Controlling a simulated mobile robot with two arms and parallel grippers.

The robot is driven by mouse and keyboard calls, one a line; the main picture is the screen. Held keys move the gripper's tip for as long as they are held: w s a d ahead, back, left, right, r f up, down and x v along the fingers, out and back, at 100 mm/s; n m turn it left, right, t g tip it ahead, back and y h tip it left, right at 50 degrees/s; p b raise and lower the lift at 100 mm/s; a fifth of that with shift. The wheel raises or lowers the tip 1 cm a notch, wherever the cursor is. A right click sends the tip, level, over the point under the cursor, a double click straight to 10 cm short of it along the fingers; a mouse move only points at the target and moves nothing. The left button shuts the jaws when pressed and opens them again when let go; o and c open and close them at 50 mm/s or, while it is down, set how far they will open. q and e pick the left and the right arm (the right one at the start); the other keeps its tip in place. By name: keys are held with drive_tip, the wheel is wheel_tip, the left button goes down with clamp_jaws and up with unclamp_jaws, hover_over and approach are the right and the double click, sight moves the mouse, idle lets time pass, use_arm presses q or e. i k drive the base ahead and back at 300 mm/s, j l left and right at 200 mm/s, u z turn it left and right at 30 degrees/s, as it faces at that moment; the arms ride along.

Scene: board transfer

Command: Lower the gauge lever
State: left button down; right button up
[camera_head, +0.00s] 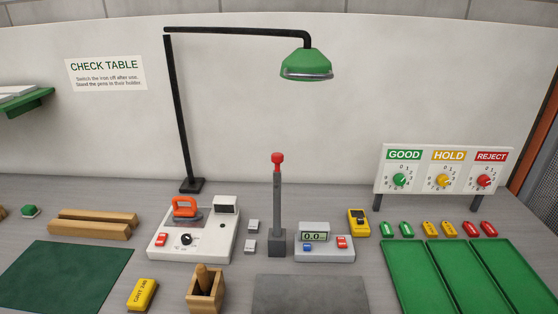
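The gauge lever (277,196) is a grey upright post with a red knob (277,160) on top, rising from a dark grey block (277,243) in the middle of the table. It stands close to vertical. The gauge box (324,254) is directly to its right, with a display (314,236) that seems to read 0.0, a blue button (307,247) and a red switch (342,242). Neither of my grippers shows in the head view.
A grey plate (311,294) lies before the lever. A green lamp (307,65) overhangs. Green trays (411,275) and a dial board (443,155) are right.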

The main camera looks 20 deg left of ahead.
sight(277, 158)
drive_tip(key=k+j+z, duration=0.2)
drive_tip(key=k+j, duration=0.25)
drive_tip(key=j, duration=0.25)
drive_tip(key=k+j+z, duration=0.15)
drive_tip(key=k+j, duration=0.4)
